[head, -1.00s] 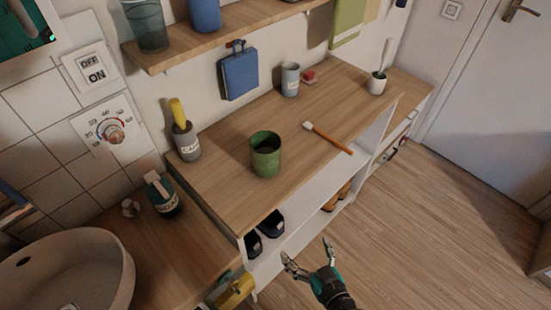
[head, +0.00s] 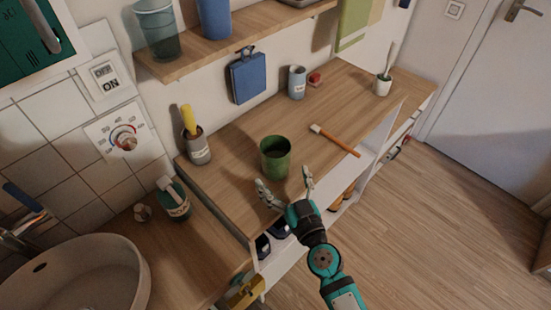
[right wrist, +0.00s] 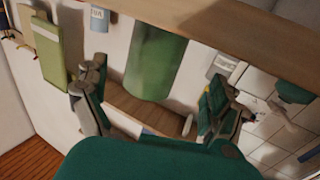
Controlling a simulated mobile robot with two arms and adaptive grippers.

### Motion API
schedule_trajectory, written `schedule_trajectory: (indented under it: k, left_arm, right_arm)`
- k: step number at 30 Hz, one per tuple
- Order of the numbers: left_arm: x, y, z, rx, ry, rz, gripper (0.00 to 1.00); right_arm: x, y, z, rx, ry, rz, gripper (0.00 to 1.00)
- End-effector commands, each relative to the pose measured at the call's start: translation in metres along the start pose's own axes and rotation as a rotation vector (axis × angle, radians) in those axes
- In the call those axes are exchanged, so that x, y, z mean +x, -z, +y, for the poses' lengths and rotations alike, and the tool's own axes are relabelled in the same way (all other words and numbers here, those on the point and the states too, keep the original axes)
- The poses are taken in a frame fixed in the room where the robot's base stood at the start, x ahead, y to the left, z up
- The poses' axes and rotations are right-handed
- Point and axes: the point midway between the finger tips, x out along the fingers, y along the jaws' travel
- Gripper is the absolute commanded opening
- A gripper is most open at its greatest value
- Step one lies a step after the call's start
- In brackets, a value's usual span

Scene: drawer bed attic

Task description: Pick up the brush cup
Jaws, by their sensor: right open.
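A dark green cup (head: 275,157) stands upright on the wooden counter (head: 240,135). My right gripper (head: 286,188) is open just in front of it, fingers spread toward it and apart from it. In the right wrist view the green cup (right wrist: 155,65) shows beyond and between the open fingers (right wrist: 155,110). A grey labelled cup (head: 198,150) with a yellow item in it stands at the counter's left end. A small white cup (head: 382,87) holding a brush stands at the far right. Which cup is the brush cup I cannot tell. My left gripper is not in view.
An orange-handled brush (head: 335,140) lies right of the green cup. A grey-blue cup (head: 297,83) and a red item (head: 315,79) stand at the back. A soap bottle (head: 173,197) and basin (head: 75,275) are at lower left. A wall shelf (head: 230,42) hangs above.

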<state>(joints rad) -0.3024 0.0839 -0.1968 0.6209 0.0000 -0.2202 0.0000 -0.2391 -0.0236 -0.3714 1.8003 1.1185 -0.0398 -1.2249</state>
Motion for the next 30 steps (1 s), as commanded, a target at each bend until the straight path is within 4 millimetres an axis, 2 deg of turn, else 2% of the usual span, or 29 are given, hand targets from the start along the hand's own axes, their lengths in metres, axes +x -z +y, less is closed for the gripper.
schedule_trajectory:
  k: [7, 15, 24, 30]
  left_arm:
    - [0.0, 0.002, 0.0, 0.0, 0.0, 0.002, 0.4]
    - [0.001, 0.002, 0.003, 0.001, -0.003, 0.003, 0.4]
    - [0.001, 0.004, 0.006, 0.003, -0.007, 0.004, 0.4]
    - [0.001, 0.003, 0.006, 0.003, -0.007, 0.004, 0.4]
  right_arm:
    - [0.018, -0.002, 0.003, -0.001, 0.0, 0.0, 0.96]
    - [0.056, -0.007, 0.008, 0.001, -0.001, 0.0, 0.96]
    - [0.06, -0.007, 0.008, -0.001, 0.0, -0.001, 0.96]
    - [0.06, -0.007, 0.008, -0.001, 0.0, -0.001, 0.7]
